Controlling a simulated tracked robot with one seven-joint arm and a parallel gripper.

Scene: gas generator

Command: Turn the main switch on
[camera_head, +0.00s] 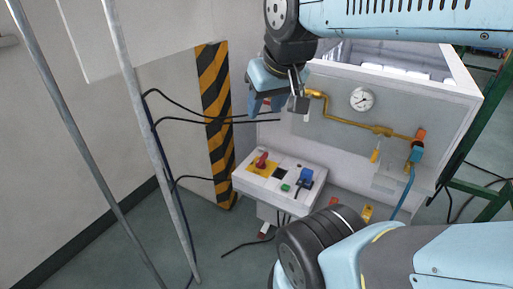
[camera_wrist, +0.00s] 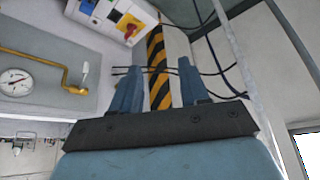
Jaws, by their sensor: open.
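The main switch (camera_head: 262,160) seems to be the red rotary handle on a yellow plate, on top of a white control box (camera_head: 240,184) in the head view. In the wrist view the red and yellow switch (camera_wrist: 130,30) shows near the top, left of centre, beyond the fingers. The exact angle of its handle is too small to tell. My gripper (camera_head: 266,106) hangs above and behind the control box, apart from the switch. In the wrist view my gripper (camera_wrist: 157,72) has its two blue fingers spread wide, with nothing between them.
The box also carries a blue plug (camera_head: 305,175) and a green button (camera_head: 285,187). A panel with a pressure gauge (camera_head: 362,99) and yellow pipe (camera_head: 345,118) stands behind. A striped post (camera_head: 214,110), dark cables and grey poles (camera_head: 150,150) are at the left.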

